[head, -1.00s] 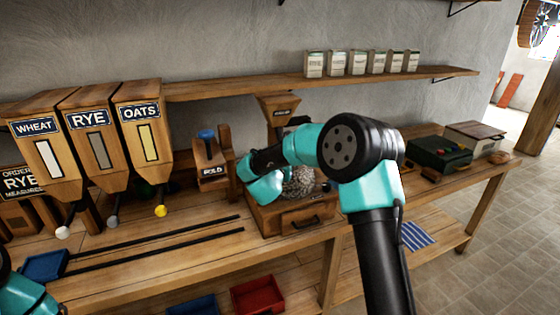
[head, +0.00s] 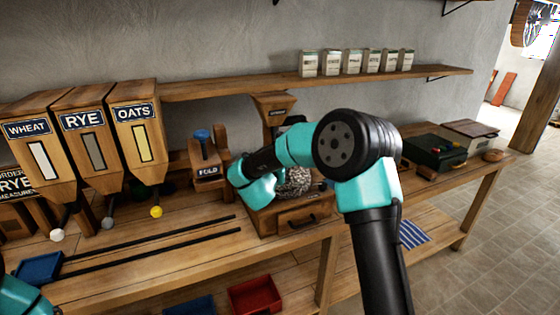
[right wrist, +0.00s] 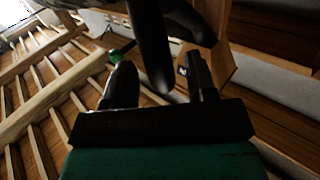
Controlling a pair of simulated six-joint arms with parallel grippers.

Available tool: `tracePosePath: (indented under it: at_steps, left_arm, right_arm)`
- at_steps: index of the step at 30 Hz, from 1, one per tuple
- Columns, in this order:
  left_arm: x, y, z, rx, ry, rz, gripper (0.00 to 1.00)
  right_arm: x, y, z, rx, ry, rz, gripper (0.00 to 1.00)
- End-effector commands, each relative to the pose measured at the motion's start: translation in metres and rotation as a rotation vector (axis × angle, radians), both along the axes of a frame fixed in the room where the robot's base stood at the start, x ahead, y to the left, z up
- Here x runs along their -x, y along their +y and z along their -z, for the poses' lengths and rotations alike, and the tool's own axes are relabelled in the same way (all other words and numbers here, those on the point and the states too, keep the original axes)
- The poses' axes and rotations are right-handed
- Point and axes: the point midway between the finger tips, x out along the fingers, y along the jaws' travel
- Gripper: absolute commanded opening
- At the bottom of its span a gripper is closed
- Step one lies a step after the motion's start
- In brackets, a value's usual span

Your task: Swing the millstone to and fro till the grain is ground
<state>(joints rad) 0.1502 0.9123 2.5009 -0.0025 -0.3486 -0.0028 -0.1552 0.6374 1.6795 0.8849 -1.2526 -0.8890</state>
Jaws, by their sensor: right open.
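The grey speckled millstone (head: 295,183) sits on a wooden mill box (head: 262,222) with a drawer in front, and my right arm partly covers it in the head view. A small wooden hopper (head: 273,106) stands behind it. My right gripper (right wrist: 159,62) shows in the right wrist view with its two dark fingers apart. A dark rod-like piece (right wrist: 150,45) shows between the fingers; I cannot tell what it is or whether they touch it. In the head view this gripper is hidden at the millstone's left side. My left gripper is out of view; only its arm shows at bottom left.
Wheat (head: 35,150), rye (head: 88,140) and oats (head: 137,130) bins line the bench at left. A blue tray (head: 40,268) sits by two dark rails (head: 150,252). A green box (head: 435,152) stands to the right. A red bin (head: 254,294) is below.

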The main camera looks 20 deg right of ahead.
Motion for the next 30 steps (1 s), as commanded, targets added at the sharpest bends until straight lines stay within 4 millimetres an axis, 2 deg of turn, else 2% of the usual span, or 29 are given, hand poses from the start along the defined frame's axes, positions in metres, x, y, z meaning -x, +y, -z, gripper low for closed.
tracePosePath:
  at_steps: [18,24,30]
  left_arm:
    - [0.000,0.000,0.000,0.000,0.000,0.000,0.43]
    - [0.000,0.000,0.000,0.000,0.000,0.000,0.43]
    - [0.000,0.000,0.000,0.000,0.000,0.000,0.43]
  right_arm:
    - [0.088,0.079,0.000,0.000,0.000,-0.003,0.52]
    - [0.106,0.095,0.000,0.001,-0.001,0.000,0.52]
    - [0.110,0.098,0.000,-0.001,-0.001,0.001,0.52]
